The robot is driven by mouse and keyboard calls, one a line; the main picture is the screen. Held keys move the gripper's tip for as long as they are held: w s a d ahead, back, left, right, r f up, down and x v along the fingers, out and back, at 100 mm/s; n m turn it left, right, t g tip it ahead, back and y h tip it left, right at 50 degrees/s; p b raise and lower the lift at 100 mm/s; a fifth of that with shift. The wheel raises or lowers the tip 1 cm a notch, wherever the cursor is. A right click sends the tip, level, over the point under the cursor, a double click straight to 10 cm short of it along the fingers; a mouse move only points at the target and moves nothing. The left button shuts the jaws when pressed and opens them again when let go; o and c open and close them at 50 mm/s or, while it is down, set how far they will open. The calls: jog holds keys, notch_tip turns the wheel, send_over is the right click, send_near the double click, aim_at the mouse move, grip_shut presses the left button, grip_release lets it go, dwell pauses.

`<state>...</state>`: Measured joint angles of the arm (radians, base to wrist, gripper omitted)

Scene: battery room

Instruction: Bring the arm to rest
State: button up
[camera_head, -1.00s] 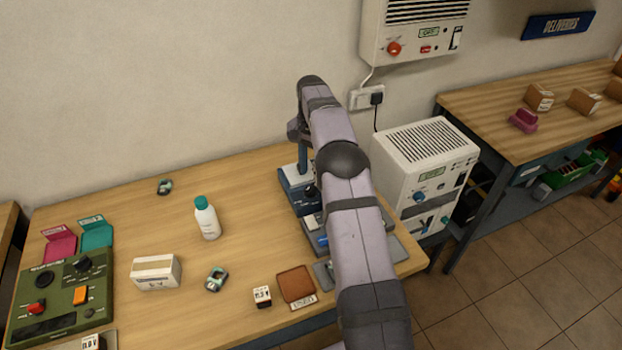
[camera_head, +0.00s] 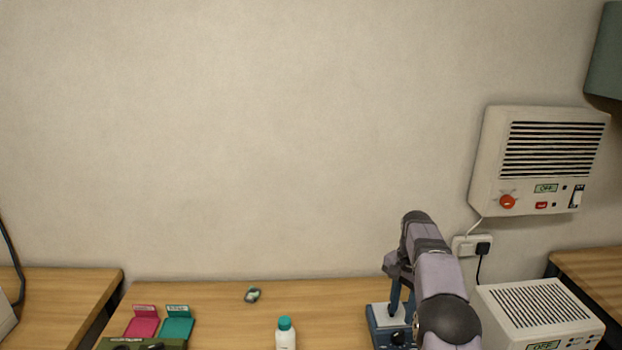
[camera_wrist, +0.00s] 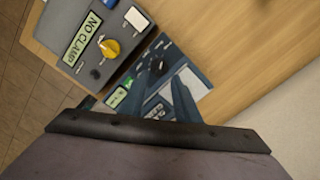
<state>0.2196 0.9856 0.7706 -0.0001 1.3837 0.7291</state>
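My arm (camera_head: 443,290) rises from the lower edge of the head view, its wrist bent over at the top. My gripper (camera_wrist: 174,76) points down over a dark blue bench unit (camera_head: 378,322) with a pale top plate. In the wrist view, two dark blue fingers slant over a blue panel (camera_wrist: 155,62) with a black knob. The arm hides part of the unit in the head view.
A grey unit reading "NO CLAMP" (camera_wrist: 82,38) with a yellow knob is beside the blue panel. A white bottle with a teal cap (camera_head: 286,335), a small dark-and-green item (camera_head: 253,295), and pink (camera_head: 142,326) and teal (camera_head: 178,326) holders stand left. A vented white box (camera_head: 535,308) stands right.

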jog(key=s+a+r+n, duration=0.3)
jog(key=s+a+n, duration=0.35)
jog(key=s, duration=0.65)
jog(key=s+a+f+n, duration=0.2)
jog(key=s+a, duration=0.1)
jog(key=s, duration=0.7)
jog(key=s+a+f+n, duration=0.2)
jog(key=s+a+f, duration=0.1)
jog(key=s, duration=0.7)
jog(key=shift+s, duration=0.4)
